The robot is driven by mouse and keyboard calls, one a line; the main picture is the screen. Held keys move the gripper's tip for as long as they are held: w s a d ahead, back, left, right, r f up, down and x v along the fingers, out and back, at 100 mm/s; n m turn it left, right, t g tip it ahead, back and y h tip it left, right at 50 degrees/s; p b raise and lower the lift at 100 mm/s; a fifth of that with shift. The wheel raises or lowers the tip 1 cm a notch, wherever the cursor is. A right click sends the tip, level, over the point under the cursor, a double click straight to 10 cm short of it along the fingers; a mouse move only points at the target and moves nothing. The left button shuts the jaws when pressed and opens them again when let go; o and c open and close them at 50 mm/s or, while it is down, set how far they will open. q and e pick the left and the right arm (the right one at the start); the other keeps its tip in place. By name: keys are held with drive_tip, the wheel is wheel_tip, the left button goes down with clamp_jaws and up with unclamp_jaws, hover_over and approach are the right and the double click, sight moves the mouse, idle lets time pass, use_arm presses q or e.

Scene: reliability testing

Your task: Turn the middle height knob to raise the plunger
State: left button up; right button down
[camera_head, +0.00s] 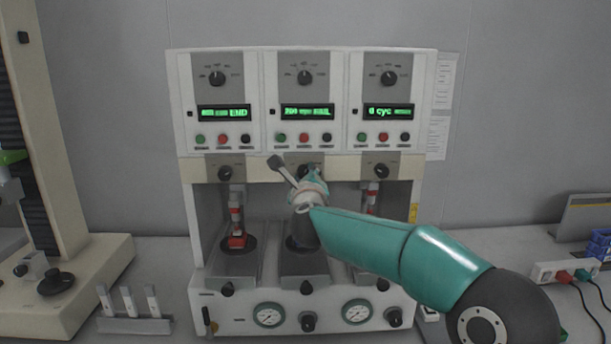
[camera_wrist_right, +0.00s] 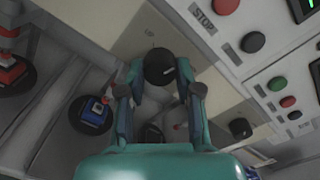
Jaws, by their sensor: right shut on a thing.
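The middle height knob (camera_wrist_right: 160,66), a black round knob on a beige strip, shows between the fingers of my right gripper (camera_wrist_right: 162,88) in the wrist view. The fingers are shut on the knob, one on each side. In the head view my right gripper (camera_head: 310,178) covers most of this knob, below the middle display. The middle plunger is hidden behind my right arm in the head view. In the wrist view a blue block (camera_wrist_right: 95,110) sits on a black disc below the strip. My left gripper is not in view.
The test machine (camera_head: 300,60) has three stations with lit green displays, buttons and dials. The left height knob (camera_head: 225,172) and right height knob (camera_head: 381,171) flank the gripper. A beige stand (camera_head: 75,265) is at left; a power strip (camera_head: 565,270) lies at right.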

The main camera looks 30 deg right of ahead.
drive_tip(key=shift+w+a+f+n+p, duration=0.1)
drive_tip(key=shift+n+p, duration=1.4)
drive_tip(key=shift+n, duration=2.25)
drive_tip(key=shift+a+f+n+p, duration=0.1)
drive_tip(key=shift+n+p, duration=1.35)
drive_tip(key=shift+n, duration=2.3)
drive_tip(key=shift+f, duration=0.1)
drive_tip(key=c, duration=1.2)
unclamp_jaws()
drive_tip(key=o, duration=0.4)
drive_tip(key=shift+r, duration=0.2)
drive_tip(key=shift+r, duration=0.1)
